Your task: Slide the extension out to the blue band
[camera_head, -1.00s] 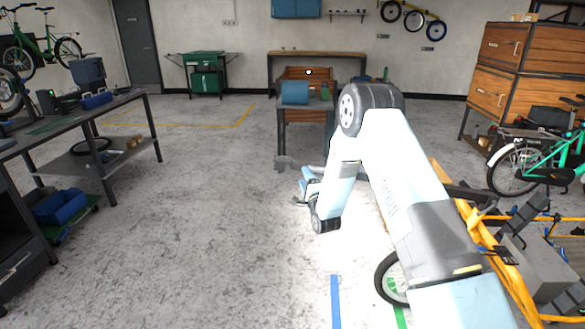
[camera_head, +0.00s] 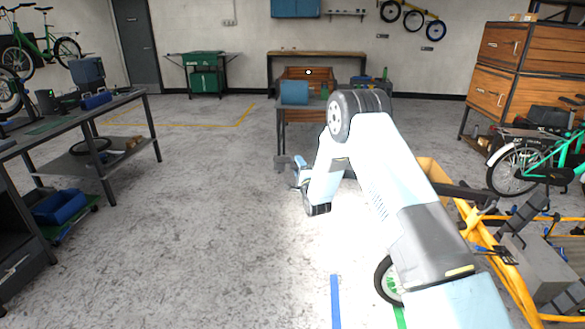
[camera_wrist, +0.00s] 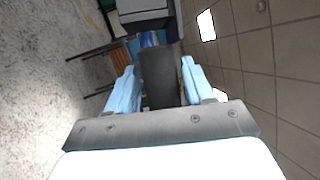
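My gripper (camera_head: 299,172) is small in the head view, out past the folded elbow of my arm, above the floor. In the wrist view its two light-blue fingers (camera_wrist: 154,90) stand apart, with a dark grey block-like piece (camera_wrist: 158,78) between them. I cannot tell whether the fingers press on it or what it belongs to. A blue band (camera_head: 335,302) lies on the floor at the bottom of the head view. I cannot pick out the extension for certain. Yellow cargo bike frame parts (camera_head: 492,250) are at the right, partly behind my arm.
A green stripe (camera_head: 401,317) and a wheel (camera_head: 386,280) lie close to my arm. A workbench (camera_head: 130,100) stands at the left. A table with a blue box (camera_head: 294,92) stands ahead. A green bike (camera_head: 540,165) is at the right. The floor at centre left is clear.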

